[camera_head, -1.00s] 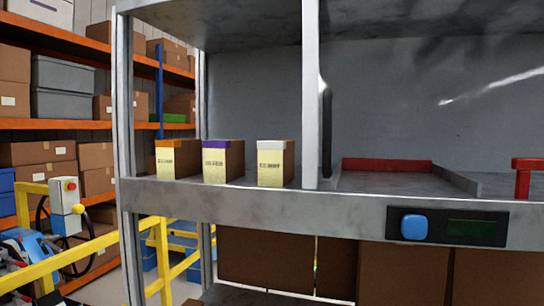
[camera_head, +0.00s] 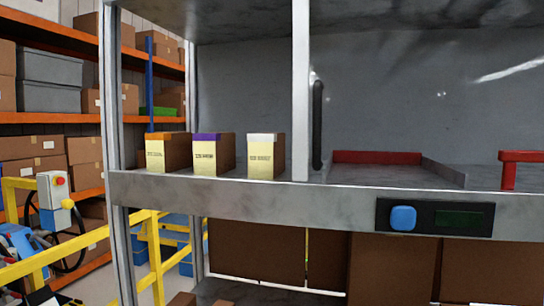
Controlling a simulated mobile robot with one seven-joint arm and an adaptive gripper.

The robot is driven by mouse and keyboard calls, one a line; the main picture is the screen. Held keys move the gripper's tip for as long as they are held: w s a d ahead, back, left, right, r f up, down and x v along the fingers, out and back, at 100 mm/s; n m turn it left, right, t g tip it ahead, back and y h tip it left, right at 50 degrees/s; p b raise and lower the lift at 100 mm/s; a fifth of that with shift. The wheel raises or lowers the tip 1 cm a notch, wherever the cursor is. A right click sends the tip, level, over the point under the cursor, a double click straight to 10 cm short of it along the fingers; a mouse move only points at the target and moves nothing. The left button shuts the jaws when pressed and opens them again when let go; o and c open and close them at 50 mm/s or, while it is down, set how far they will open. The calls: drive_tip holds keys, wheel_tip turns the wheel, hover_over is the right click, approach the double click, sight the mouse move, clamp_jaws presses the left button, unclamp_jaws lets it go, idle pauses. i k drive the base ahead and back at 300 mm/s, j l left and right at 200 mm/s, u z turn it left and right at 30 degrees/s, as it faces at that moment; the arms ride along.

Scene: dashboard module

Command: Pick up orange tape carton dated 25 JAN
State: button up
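The carton with orange tape (camera_head: 157,153) stands upright on the grey metal shelf, leftmost of three cartons, near the left post. Its front has a pale yellow label with small dark print that I cannot read clearly. A carton with purple tape (camera_head: 205,154) stands just right of it, close to it. A carton with white tape (camera_head: 262,156) stands further right, beside the middle post. My gripper is not in view.
The shelf's left post (camera_head: 110,120) and middle post (camera_head: 301,90) frame the cartons. Right of the middle post lie a red-backed tray (camera_head: 390,172) and a red handle (camera_head: 508,170). A panel with a blue button (camera_head: 403,217) is on the shelf's front edge. Yellow rails (camera_head: 80,245) stand at lower left.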

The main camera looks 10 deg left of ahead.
sight(167, 152)
drive_tip(key=u, duration=1.3)
drive_tip(key=i+j+u, duration=0.2)
drive_tip(key=i, duration=0.35)
